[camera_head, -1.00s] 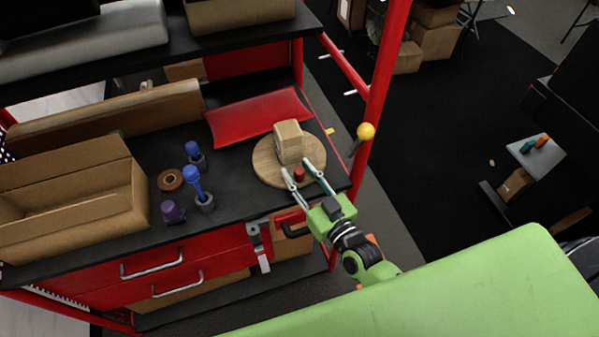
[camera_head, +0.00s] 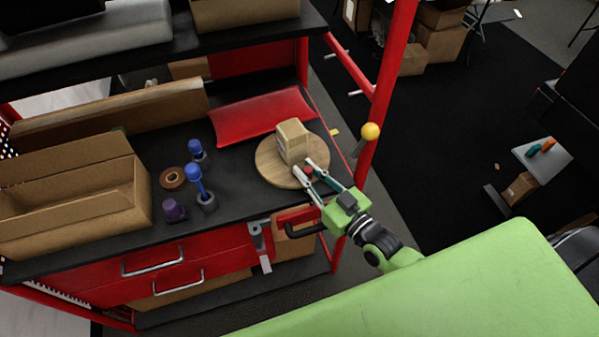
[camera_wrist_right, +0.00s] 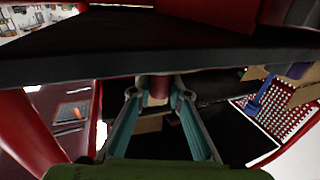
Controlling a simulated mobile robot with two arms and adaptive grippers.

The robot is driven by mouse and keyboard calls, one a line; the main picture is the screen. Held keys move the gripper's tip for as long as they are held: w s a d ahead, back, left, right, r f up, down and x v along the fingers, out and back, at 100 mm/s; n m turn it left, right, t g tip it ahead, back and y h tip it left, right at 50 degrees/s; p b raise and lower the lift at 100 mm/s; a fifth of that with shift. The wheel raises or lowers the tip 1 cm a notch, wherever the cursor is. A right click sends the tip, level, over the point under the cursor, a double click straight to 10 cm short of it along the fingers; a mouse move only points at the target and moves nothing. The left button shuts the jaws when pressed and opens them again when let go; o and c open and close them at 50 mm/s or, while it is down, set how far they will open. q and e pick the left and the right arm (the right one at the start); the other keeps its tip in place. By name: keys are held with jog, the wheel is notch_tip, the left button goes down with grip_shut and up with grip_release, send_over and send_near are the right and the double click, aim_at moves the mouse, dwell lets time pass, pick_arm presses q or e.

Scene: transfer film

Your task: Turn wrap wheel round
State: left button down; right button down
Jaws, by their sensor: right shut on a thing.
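The wrap wheel, a round wooden disc (camera_head: 272,169), lies on the black bench top near its right end. A wrapped tan block (camera_head: 292,141) stands on the disc. A small red knob (camera_head: 308,170) stands at the disc's near edge. My right gripper (camera_head: 310,173) reaches in from the lower right and is shut on the red knob. In the right wrist view the knob (camera_wrist_right: 159,88) shows between the two fingertips, its upper end near a dark edge. My left gripper is not in view.
An open cardboard box (camera_head: 75,205), a tape roll (camera_head: 173,177), blue-handled tools (camera_head: 196,180) and a purple item (camera_head: 174,210) stand left on the bench. A red pad (camera_head: 262,116) lies behind the disc. A red post with a yellow ball (camera_head: 370,131) rises at the right.

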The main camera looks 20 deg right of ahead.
aim_at(322, 167)
jog(key=shift+w+d+r, duration=0.1)
jog(key=shift+w+d, duration=0.15)
jog(key=shift+d, duration=0.35)
jog(key=shift+w+d, duration=0.2)
jog(key=shift+d, duration=0.45)
jog(key=shift+w+d+r, duration=0.1)
jog(key=shift+w+d, duration=0.15)
jog(key=shift+d, duration=0.35)
jog(key=shift+w+d+f, duration=0.1)
jog(key=shift+w+d, duration=0.3)
jog(key=shift+d, duration=0.05)
jog(key=shift+w, duration=0.1)
jog(key=c, duration=1.9)
grip_release()
jog(key=shift+f, duration=0.1)
jog(key=shift+s, duration=0.25)
jog(key=v, duration=1.1)
jog(key=shift+s, duration=0.3)
